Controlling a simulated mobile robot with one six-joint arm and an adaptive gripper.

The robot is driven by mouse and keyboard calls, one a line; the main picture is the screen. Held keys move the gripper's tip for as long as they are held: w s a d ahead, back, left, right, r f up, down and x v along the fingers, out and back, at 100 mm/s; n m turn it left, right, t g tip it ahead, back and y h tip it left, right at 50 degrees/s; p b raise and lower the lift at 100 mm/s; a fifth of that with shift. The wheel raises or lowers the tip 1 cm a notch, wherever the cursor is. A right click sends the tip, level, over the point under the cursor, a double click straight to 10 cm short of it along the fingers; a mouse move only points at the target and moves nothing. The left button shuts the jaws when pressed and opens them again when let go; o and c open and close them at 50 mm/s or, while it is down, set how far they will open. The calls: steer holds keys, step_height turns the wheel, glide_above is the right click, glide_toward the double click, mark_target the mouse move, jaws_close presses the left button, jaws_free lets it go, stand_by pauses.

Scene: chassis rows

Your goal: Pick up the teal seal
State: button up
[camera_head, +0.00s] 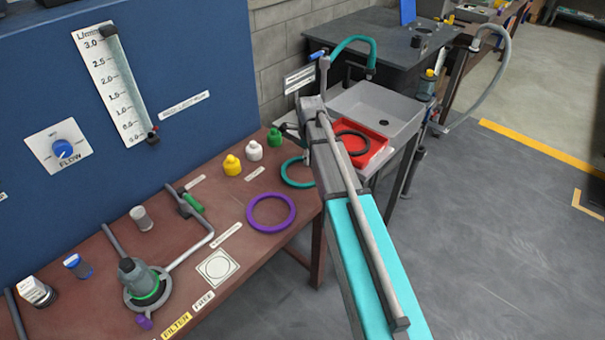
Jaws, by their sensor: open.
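The teal seal (283,177) is a thin ring lying flat near the far right end of the brown bench. My arm crosses in front of its right side and hides part of it.
A larger purple ring (250,217) lies nearer on the bench (185,262). A blue panel (200,50) rises behind. A dark ring (366,149) lies in a red tray (377,156) at the sink.

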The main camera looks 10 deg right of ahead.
stand_by(0.4)
jaws_close()
steer(key=shift+r, duration=0.2)
stand_by(0.3)
step_height(320, 180, up, 2)
steer(key=shift+r+p, duration=0.1)
steer(key=shift+p, duration=1.15)
steer(key=s+d+r+p, duration=0.3)
steer(key=s+r+p, duration=0.7)
steer(key=s, duration=0.3)
steer(key=shift+s+r, duration=0.25)
steer(key=shift+s, duration=0.1)
